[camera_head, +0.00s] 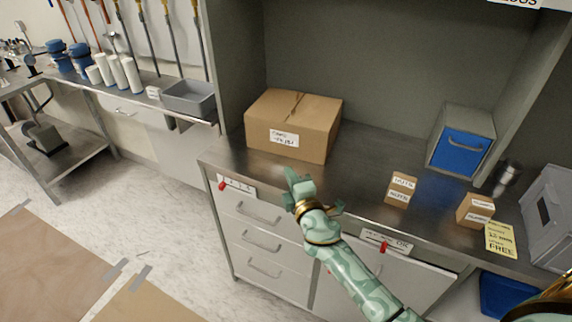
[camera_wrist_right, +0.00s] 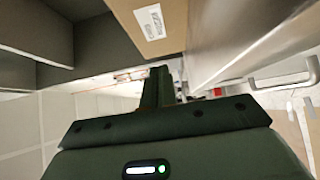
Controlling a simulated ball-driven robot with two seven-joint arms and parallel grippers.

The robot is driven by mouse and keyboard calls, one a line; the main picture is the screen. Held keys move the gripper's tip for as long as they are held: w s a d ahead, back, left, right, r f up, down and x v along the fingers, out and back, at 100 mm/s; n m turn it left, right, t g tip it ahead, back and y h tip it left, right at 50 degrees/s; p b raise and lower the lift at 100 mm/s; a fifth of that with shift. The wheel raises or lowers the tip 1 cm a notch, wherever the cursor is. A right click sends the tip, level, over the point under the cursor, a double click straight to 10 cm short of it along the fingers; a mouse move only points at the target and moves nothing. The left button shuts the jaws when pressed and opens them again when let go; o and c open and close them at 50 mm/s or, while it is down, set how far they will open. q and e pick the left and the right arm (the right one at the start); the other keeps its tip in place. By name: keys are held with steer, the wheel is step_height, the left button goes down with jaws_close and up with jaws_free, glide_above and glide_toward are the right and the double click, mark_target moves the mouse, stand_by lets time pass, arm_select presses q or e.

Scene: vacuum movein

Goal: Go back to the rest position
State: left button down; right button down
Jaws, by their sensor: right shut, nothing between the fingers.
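My right arm, pale green with gold bands, reaches in from the bottom right of the head view. My right gripper (camera_head: 292,183) is shut and empty at the counter's front edge, in front of the large cardboard box (camera_head: 290,125). In the right wrist view the dark green fingers of the gripper (camera_wrist_right: 160,85) are together. That view also shows the box with its white label (camera_wrist_right: 150,22) above the fingers, apart from them. My left gripper is not in view.
The metal counter (camera_head: 350,170) holds small labelled boxes (camera_head: 400,189) (camera_head: 475,210) and a grey bin with a blue drawer front (camera_head: 461,150). Drawers with handles (camera_head: 262,240) lie below. A grey tray (camera_head: 190,98) is on the left bench. The floor at left is open.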

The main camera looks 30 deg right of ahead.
steer(key=shift+s, duration=0.5)
